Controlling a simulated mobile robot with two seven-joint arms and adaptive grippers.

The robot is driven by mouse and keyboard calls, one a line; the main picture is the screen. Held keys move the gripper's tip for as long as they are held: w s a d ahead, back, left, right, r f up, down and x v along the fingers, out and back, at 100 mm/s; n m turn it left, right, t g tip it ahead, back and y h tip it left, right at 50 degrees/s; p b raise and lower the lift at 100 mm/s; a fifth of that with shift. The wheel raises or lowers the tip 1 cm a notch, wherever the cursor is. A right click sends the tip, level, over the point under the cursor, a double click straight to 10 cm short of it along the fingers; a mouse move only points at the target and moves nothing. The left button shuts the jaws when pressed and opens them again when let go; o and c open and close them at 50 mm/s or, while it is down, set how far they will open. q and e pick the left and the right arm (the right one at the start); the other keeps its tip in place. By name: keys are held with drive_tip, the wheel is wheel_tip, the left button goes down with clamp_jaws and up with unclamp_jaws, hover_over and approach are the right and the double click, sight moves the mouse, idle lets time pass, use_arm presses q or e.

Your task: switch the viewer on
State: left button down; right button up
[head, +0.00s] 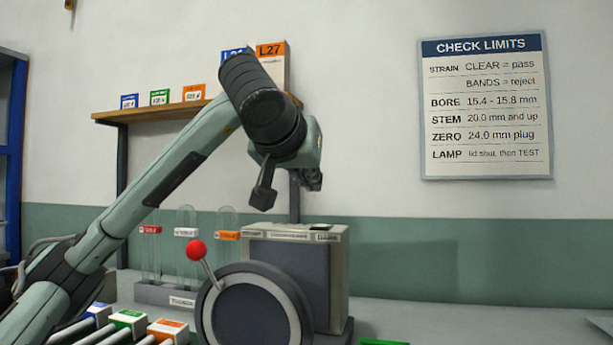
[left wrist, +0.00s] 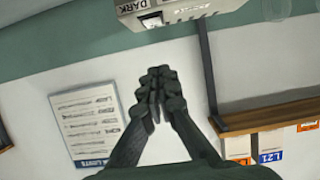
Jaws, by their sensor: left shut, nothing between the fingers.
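The viewer (head: 335,275) is a grey box with a dark front panel, standing on the bench behind a round dark disc. Its top edge carries small labels, and a small dark piece lies on its top. Part of it shows upside down at the top of the left wrist view (left wrist: 180,8), with a label reading DARK. My left gripper (head: 312,182) is above the viewer, apart from it, partly hidden behind my wrist. In the left wrist view its fingers (left wrist: 158,85) are together and empty, pointing toward the wall. My right gripper is in neither view.
A round disc (head: 250,312) with a red-knobbed lever (head: 197,250) stands in front of the viewer. Glass tubes (head: 186,245) stand in a rack at left. A shelf (head: 160,110) with boxes is behind my arm. The bench right of the viewer is mostly clear.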

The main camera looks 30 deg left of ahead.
use_arm(q)
drive_tip(key=x, duration=0.5)
drive_tip(key=shift+w+a+f, duration=0.1)
drive_tip(key=shift+w+f, duration=0.15)
drive_tip(key=shift+s+f, duration=0.2)
drive_tip(key=shift+f, duration=0.7)
drive_tip(key=shift+s+f, duration=0.2)
drive_tip(key=shift+f, duration=0.65)
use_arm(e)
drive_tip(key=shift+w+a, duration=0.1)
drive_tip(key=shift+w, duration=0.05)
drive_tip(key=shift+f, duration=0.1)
